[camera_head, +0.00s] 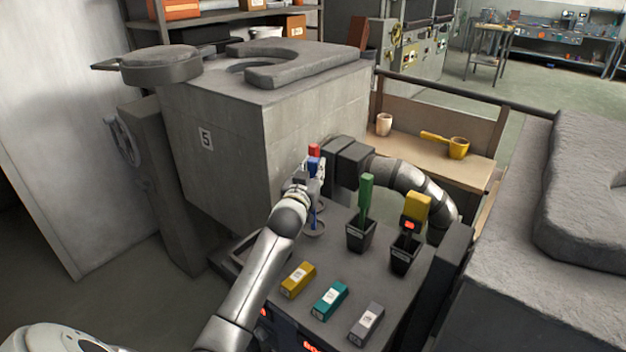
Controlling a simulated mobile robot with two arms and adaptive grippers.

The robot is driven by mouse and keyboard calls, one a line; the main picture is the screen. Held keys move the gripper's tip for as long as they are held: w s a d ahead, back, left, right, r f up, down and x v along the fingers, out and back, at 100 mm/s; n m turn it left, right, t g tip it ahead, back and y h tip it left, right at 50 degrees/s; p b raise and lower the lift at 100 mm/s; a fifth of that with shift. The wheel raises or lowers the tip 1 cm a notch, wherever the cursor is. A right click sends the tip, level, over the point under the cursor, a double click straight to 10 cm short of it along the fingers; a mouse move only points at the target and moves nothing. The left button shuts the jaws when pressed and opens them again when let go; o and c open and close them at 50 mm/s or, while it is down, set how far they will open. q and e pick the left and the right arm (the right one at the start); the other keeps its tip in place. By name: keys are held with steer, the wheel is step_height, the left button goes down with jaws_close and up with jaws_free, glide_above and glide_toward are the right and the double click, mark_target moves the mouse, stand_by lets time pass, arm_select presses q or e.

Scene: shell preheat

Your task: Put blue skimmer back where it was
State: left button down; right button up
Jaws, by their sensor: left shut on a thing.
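The blue skimmer (313,163) is upright, with its blue handle at the top, a thin shaft below and a round head (315,229) low near the dark tabletop. My left gripper (312,178) is shut on it, just under the top of the handle. I cannot tell whether the round head touches the surface. My gripper and wrist hide part of the handle. A red handle (314,150) shows just behind it. My right gripper is not in view.
A green-handled tool (366,200) and a yellow-handled tool (417,208) stand in black holders on the dark table (345,268). Yellow, teal and grey blocks (330,299) lie in front. A block furnace marked 5 (300,130) and a thick hose (400,175) stand behind.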

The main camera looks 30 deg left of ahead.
arm_select(q)
step_height(320, 180, down, 3)
steer(key=shift+w+p, duration=0.1)
steer(key=shift+p, duration=0.3)
steer(key=shift+f, duration=0.15)
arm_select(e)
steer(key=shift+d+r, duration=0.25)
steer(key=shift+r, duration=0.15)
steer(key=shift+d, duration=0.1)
arm_select(q)
steer(key=shift+f, duration=0.2)
steer(key=c, duration=1.2)
jaws_free()
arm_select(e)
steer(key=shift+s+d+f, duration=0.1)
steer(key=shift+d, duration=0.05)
arm_select(q)
steer(key=shift+r, duration=0.15)
